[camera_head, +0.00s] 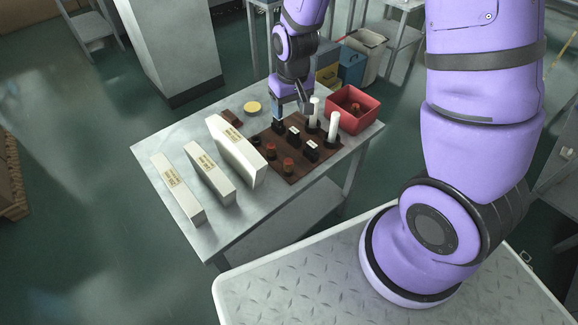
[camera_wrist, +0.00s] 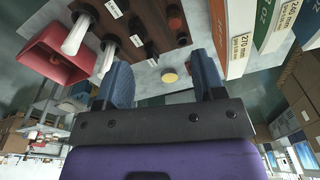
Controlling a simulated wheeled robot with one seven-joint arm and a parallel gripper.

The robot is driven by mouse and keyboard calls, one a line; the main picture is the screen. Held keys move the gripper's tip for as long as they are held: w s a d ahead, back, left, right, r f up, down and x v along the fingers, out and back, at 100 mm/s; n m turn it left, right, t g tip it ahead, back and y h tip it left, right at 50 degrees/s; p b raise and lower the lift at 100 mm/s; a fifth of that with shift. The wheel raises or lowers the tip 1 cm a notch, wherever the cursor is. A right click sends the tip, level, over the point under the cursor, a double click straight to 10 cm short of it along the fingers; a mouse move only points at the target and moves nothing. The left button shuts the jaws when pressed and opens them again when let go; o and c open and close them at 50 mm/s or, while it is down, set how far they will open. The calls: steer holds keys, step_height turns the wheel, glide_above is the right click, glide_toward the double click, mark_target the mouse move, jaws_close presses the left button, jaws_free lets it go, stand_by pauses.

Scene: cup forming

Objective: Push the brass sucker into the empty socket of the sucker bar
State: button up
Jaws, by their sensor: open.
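My gripper (camera_head: 279,112) is open above the far side of a dark brown board (camera_head: 300,170) on the table. In the wrist view its two blue fingers (camera_wrist: 165,76) stand wide apart with nothing held between them. Several dark holders stand on the board, some with white labels, and the board also shows in the wrist view (camera_wrist: 147,42). Orange-brown round pieces (camera_head: 288,164) stand at its near left side. I cannot tell for certain which piece is the brass sucker, or which holder is the sucker bar's empty socket. The gripper hides part of the board's far side.
A red bin (camera_head: 349,117) with an orange-brown piece inside stands right of two upright white rods (camera_head: 333,128). Three white boxes (camera_head: 208,172) stand on the left. A yellow disc (camera_head: 252,107) and a small brown block (camera_head: 232,117) lie behind. The table's front left (camera_head: 228,232) is clear.

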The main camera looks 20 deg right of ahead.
steer(key=g, duration=0.1)
glide_toward(288, 161)
steer(key=shift+s+a+f, duration=0.1)
steer(key=shift+s+a, duration=0.1)
steer(key=shift+a, duration=0.1)
steer(key=shift+f, duration=2.7)
steer(key=shift+w+d+f, duration=0.1)
steer(key=shift+d+f, duration=0.05)
steer(key=shift+f, duration=1.15)
steer(key=shift+w+d+f, duration=0.1)
steer(key=shift+f, duration=1.2)
steer(key=c, duration=1)
